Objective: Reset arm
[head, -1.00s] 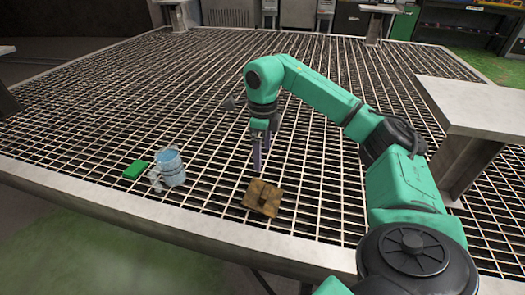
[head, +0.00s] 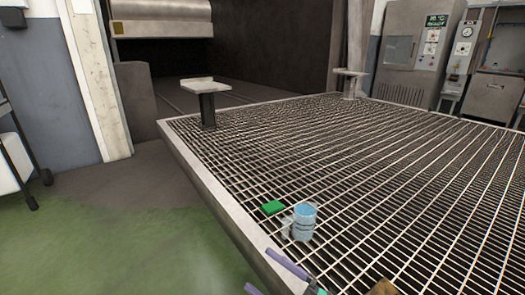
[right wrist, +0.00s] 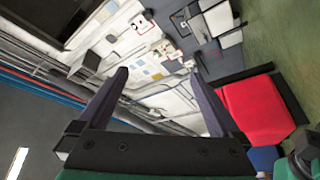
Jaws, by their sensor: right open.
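My right gripper (head: 259,268) shows at the bottom of the head view, near the front rim of the grated turntable (head: 215,205). Its two purple fingers are spread. In the right wrist view, the right gripper (right wrist: 158,74) is open with nothing between its fingers. That view is tilted and faces the room and wall, away from the table objects. My left gripper is in none of the views.
A light blue cup (head: 304,222) stands on the grate, with a green block (head: 272,207) beside it. A brown wooden piece (head: 383,288) is cut off at the bottom edge. A pedestal (head: 207,110) stands at the far left corner.

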